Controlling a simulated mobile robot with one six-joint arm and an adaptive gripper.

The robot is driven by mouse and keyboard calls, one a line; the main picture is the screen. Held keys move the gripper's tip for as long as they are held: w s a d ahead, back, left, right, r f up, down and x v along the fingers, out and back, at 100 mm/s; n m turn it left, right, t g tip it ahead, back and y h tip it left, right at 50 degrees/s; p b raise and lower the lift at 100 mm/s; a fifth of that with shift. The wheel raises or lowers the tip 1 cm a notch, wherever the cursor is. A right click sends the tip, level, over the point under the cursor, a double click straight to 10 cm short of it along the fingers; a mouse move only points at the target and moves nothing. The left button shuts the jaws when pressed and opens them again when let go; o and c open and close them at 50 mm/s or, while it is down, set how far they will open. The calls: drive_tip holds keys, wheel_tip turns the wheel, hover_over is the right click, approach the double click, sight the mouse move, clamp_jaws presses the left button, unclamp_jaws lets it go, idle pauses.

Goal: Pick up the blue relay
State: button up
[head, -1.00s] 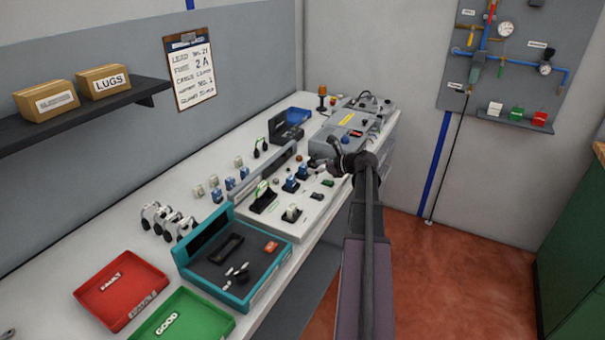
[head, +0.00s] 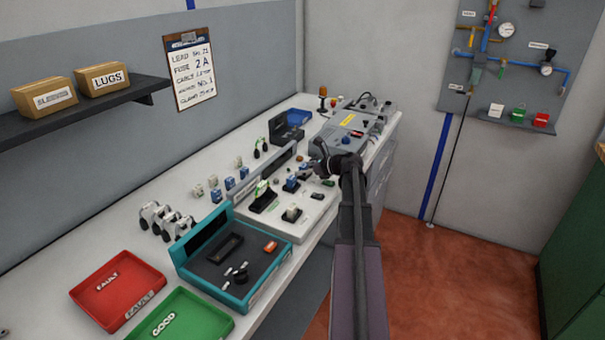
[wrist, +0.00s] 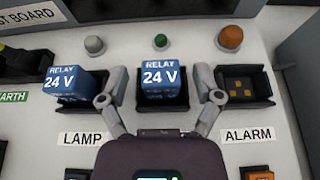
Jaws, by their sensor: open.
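A blue relay (wrist: 162,80) marked "RELAY 24 V" stands in the middle black socket of the test board in the wrist view. My gripper (wrist: 160,95) is open, with one finger on each side of this relay; I cannot tell whether they touch it. A second blue relay (wrist: 70,83), also marked 24 V, sits in the socket to the left above the LAMP label. The right socket (wrist: 244,88), above the ALARM label, is empty. In the head view my gripper (head: 318,167) is over the test board, near a blue relay (head: 291,184).
Green and orange lamps (wrist: 230,37) stand behind the sockets. Loose blue relays (head: 230,183) stand on the bench left of the board. A teal tester (head: 228,262), a red FAULT tray (head: 118,268) and a green GOOD tray (head: 205,300) are nearer.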

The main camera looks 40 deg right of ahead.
sight(304, 166)
drive_tip(key=c, duration=1.1)
drive_tip(key=shift+r, duration=0.2)
wheel_tip(304, 166, up, 2)
drive_tip(key=shift+r+p, duration=0.1)
drive_tip(key=shift+p, duration=1.15)
drive_tip(key=shift+r+p, duration=0.85)
drive_tip(key=s, duration=0.4)
drive_tip(key=s+a, duration=0.1)
drive_tip(key=s, duration=0.4)
drive_tip(key=s+a, duration=0.1)
drive_tip(key=s, duration=0.4)
drive_tip(key=shift+a+r+p, duration=0.2)
drive_tip(key=shift+r+p, duration=0.1)
drive_tip(key=shift+p, duration=0.05)
drive_tip(key=shift+s, duration=0.95)
